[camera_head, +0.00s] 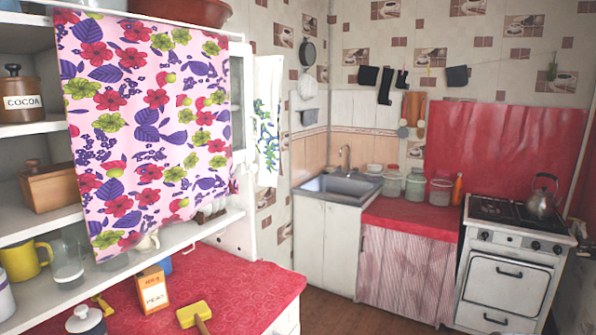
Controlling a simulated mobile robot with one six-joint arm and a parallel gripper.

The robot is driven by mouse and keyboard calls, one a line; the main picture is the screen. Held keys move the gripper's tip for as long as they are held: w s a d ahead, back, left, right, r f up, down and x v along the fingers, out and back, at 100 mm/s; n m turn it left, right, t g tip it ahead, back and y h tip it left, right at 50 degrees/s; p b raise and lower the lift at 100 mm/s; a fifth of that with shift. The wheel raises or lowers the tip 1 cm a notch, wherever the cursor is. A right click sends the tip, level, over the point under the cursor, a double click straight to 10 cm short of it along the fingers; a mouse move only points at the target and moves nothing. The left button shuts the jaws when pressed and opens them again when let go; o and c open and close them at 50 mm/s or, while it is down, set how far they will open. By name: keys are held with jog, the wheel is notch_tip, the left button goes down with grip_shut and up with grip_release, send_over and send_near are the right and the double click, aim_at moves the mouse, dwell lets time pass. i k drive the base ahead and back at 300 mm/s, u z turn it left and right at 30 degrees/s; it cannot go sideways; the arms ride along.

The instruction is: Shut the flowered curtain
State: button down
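The flowered curtain (150,125) is pink with red, purple and green flowers and leaves. It hangs in front of the white shelf unit (30,228) at the left. It covers the middle and right of the shelves. The left part is uncovered and shows a cocoa tin (20,95), a wooden box (50,186) and a yellow mug (24,261). The curtain's lower edge hangs near the lowest shelf board. What stands behind the cloth is mostly hidden. My gripper is not in view.
A red-topped counter (235,290) below the shelves holds a small orange-and-white box (152,290), a yellow-headed tool (194,314) and a lidded pot (86,321). A sink (340,186) and stove (507,270) stand at the back. Brown floor (345,315) shows between.

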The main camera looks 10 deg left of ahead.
aim_at(147, 103)
jog(key=u, duration=0.05)
jog(key=i, duration=1.25)
jog(key=u, duration=0.9)
jog(key=i, duration=0.5)
jog(key=u, duration=0.3)
